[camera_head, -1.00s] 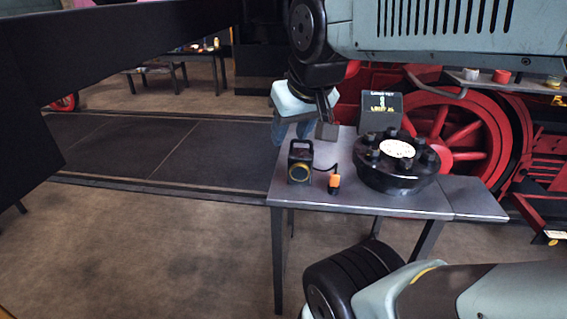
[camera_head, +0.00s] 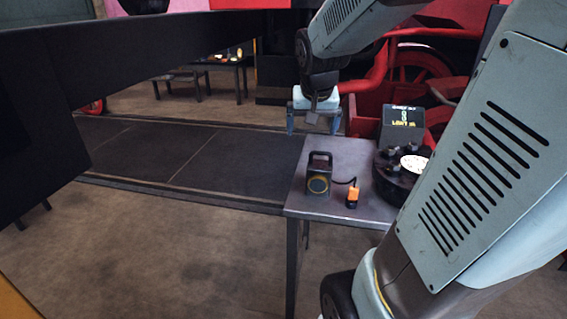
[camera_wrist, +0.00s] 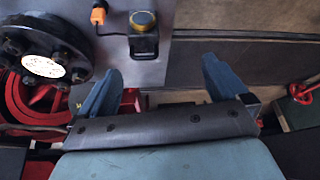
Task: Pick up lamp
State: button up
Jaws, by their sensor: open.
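The lamp (camera_head: 318,176) is a dark boxy work lamp with a top handle and a round yellow-rimmed lens. It stands upright near the left end of a small metal table (camera_head: 330,212). A cable runs from it to an orange plug (camera_head: 352,194) on the table. My gripper (camera_head: 315,130) is open and empty, above and beyond the lamp at the table's far edge. In the wrist view the lamp (camera_wrist: 143,36) lies ahead of the spread fingers (camera_wrist: 160,75), between them in picture width and apart from them. The orange plug (camera_wrist: 98,14) is left of it.
A black round flanged part (camera_head: 392,170) with studs and a white dial stands on the table to the right, partly hidden by my arm. A dark box with lettering (camera_head: 403,125) is behind it. Red locomotive wheels (camera_head: 425,65) are beyond. Floor left of the table is clear.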

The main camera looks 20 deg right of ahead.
aim_at(321, 163)
jog(key=shift+w+d+f+m+g+h, duration=0.15)
jog(key=shift+w+d+f+m, duration=0.25)
jog(key=shift+w+d+f, duration=2.15)
jog(key=shift+w+d+f+m+g+h, duration=0.1)
jog(key=shift+w+d+f+m, duration=0.7)
jog(key=shift+f, duration=3.05)
jog(key=shift+w+d+f+g+h, duration=0.15)
jog(key=shift+w+d+f, duration=1.75)
jog(key=shift+w+f, duration=1)
jog(key=shift+s+f, duration=0.3)
jog(key=shift+s, duration=0.05)
jog(key=shift+c, duration=0.3)
jog(key=c, duration=1.1)
